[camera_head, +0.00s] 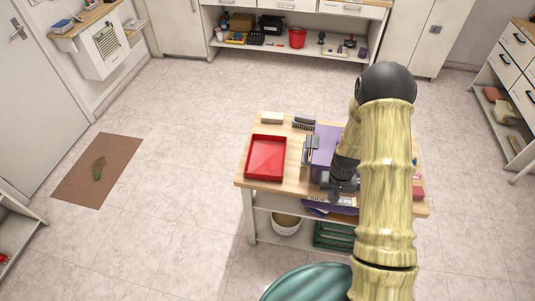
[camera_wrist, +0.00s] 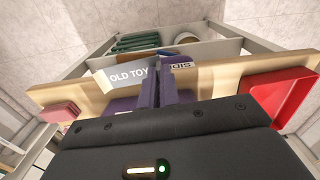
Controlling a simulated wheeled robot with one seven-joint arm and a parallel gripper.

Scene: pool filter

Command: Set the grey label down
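The rest of the text is hidden by the fingers. In the head view my gripper (camera_head: 341,190) points down at the front edge of the table, beside a purple box (camera_head: 323,148). The label cannot be made out clearly in the head view.
A red tray (camera_head: 266,157) stands at the left of the wooden table (camera_head: 247,178). A pale block (camera_head: 272,118) and a dark brush-like item (camera_head: 304,123) lie at the back. A white bucket (camera_head: 286,225) and a green crate (camera_head: 333,237) are on the shelf below.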

